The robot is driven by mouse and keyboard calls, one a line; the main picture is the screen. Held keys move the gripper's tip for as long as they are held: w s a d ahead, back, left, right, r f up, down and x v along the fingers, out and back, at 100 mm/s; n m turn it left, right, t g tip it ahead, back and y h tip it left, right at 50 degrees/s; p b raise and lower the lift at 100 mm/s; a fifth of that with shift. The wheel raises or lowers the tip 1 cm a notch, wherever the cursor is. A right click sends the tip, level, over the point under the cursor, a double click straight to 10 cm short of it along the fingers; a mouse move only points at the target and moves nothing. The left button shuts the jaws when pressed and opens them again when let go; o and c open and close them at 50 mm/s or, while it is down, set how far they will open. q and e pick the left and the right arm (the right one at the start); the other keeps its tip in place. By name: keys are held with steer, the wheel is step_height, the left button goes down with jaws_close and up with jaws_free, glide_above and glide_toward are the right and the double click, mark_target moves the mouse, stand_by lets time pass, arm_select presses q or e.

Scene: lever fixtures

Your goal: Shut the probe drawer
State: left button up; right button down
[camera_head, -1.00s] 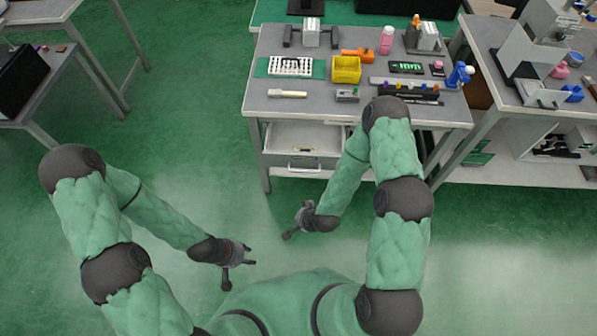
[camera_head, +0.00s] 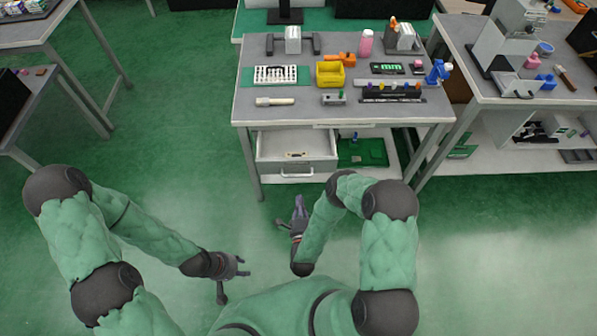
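The probe drawer (camera_head: 268,147) is pulled out under the left part of the grey workbench (camera_head: 345,108). Its white front (camera_head: 318,168) carries a bar handle (camera_head: 297,174) and faces me. A small item (camera_head: 296,155) lies inside, too small to identify. My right gripper (camera_head: 290,210) is open and empty, below the drawer front in the picture and apart from it, its fingers toward the bench. My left gripper (camera_head: 234,280) is open and empty over the floor, further from the drawer.
A green tray (camera_head: 375,155) sits on the shelf right of the drawer. The bench top holds a yellow bin (camera_head: 330,76), a white rack (camera_head: 275,75), a pink bottle (camera_head: 366,43) and other small items. The floor before the drawer is clear. Another bench (camera_head: 510,92) stands at right.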

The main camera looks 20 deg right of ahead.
mark_target(299, 163)
arm_select(q)
step_height(299, 163, down, 4)
steer(key=b, duration=0.4)
arm_select(e)
steer(key=x, duration=1.3)
steer(key=shift+w+d+r, duration=0.1)
steer(key=shift+w+d, duration=0.05)
steer(key=shift+w, duration=0.2)
